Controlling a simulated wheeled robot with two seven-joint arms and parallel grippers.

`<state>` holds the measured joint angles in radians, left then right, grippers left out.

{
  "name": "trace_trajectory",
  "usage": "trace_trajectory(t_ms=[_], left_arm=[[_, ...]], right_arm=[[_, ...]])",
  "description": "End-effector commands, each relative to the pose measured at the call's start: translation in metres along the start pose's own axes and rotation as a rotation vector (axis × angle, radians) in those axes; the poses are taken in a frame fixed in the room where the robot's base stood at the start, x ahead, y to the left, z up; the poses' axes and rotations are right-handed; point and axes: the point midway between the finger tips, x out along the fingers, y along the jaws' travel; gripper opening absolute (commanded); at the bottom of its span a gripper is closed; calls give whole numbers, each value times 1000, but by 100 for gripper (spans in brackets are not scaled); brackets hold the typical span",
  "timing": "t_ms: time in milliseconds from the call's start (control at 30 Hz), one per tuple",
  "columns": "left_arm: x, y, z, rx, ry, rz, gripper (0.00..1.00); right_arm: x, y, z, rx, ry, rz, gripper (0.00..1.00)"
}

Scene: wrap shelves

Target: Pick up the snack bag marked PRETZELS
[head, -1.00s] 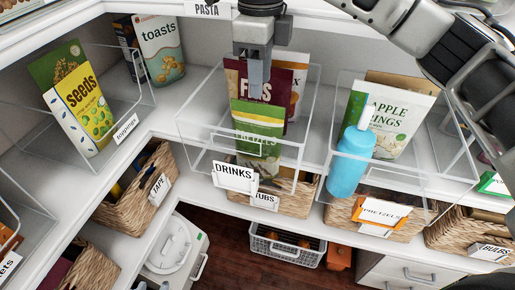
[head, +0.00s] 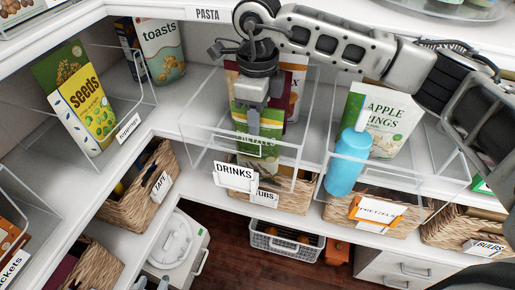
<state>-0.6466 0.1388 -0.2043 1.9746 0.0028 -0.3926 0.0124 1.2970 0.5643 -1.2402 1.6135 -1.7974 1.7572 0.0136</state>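A green snack bag (head: 246,150) stands in the clear bin in the middle of the shelf. Its lettering is mostly covered now by my gripper and the bin front. My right gripper (head: 254,122), on the arm from the right, points down at the bag's top edge, with one finger in front of the bag. The other finger is hidden, so I cannot tell whether it is closed on the bag. The bag still stands within the bin.
A dark red bag (head: 231,78) stands behind the green one. The clear bin's front wall (head: 205,140) carries a DRINKS tag (head: 235,176). A blue bottle (head: 348,165) and an APPLE RINGS bag (head: 385,115) stand to the right. An orange-edged card (head: 378,210), apparently reading PRETZELS, is on a basket below.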

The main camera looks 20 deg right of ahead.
Motion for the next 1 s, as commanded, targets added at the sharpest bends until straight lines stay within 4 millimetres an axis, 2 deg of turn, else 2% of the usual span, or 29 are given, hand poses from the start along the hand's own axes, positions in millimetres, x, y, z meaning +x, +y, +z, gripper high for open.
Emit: trace_trajectory(t_ms=[33,100,567,767,1000], left_arm=[[0,0,0,0,0,0,36],[0,0,0,-1,0,-1,36],[-1,1,3,-3,-7,1,36],[2,1,7,-4,-9,2,36],[5,3,9,-6,-5,8,36]], right_arm=[[0,0,0,0,0,0,19],[0,0,0,0,0,0,0],[-5,0,0,0,-1,-1,0],[-28,0,1,-1,-3,-3,0],[-81,0,1,0,-5,-4,0]])
